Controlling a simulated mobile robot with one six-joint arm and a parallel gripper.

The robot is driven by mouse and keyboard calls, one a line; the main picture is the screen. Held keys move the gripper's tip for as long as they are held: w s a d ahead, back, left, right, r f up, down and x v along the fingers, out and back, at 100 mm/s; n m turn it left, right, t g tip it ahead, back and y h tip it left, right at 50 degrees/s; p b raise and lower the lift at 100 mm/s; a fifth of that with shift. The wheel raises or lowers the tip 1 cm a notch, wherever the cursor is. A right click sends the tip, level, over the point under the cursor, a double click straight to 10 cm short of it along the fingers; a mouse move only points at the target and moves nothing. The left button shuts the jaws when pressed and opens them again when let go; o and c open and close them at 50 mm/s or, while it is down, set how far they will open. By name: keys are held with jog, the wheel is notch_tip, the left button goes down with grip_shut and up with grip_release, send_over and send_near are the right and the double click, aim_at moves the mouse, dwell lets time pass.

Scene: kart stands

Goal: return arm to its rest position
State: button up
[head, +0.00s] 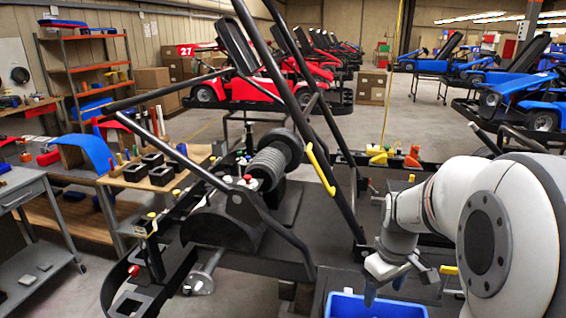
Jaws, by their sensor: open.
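My white arm comes in from the right side of the head view. My gripper (385,287) hangs at its end, pointing down, over the back edge of a blue bin (345,304) at the bottom of the picture. The two fingers are apart and nothing shows between them. The fingertips are small and partly merge with the blue bin behind them, so I cannot tell whether they touch it. The inside of the bin is mostly cut off by the picture's lower edge.
A black kart frame (300,268) with slanting tubes and a ribbed grey cylinder (272,163) stands in front. A wooden bench (163,184) with black trays is on the left, beside a grey cart (32,200). Red karts (265,88) and blue karts (520,95) stand behind. Floor is clear between them.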

jog(key=s+a+r+m+t, duration=0.3)
jog(key=s+a+r, duration=0.3)
jog(key=s+a, duration=0.4)
jog(key=shift+s+r+m, duration=0.15)
jog(key=shift+s+m, duration=0.75)
jog(key=shift+s, duration=0.2)
dwell(0.5)
